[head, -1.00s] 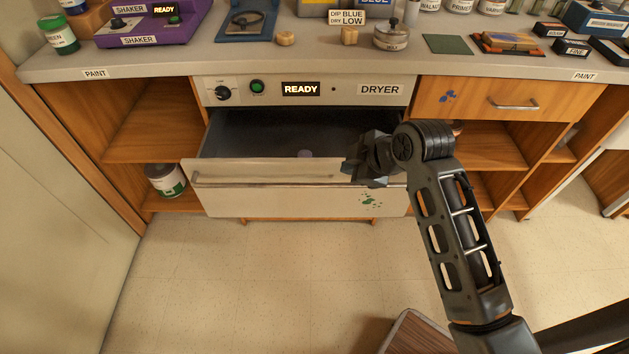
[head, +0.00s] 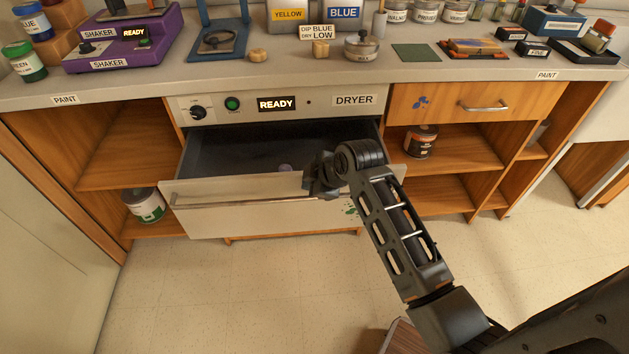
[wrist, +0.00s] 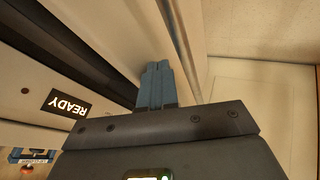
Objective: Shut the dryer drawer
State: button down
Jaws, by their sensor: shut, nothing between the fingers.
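The dryer drawer (head: 235,219) stands pulled out below the dryer panel (head: 215,108), its dark inside showing. A long bar handle (head: 240,200) runs across its pale front. A small pale purple thing (head: 285,167) lies inside. My gripper (head: 320,180) is at the right part of the drawer's front in the head view; my own wrist hides its fingertips there. In the wrist view my gripper (wrist: 157,85) has its blue-grey fingers together and empty, close to the pale drawer front (wrist: 120,40). I cannot tell whether they touch it.
The counter (head: 120,90) above holds a purple shaker (head: 120,45), a lidded pot (head: 362,46) and sanding blocks. Open shelves with a can (head: 145,205) and a dark can (head: 421,141) flank the drawer. The floor (head: 220,290) in front is clear.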

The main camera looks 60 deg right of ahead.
dwell(0.3)
jog(key=w+d+b, duration=0.4)
jog(key=w+d, duration=0.7)
jog(key=d, duration=0.3)
jog(key=shift+d+r, duration=0.1)
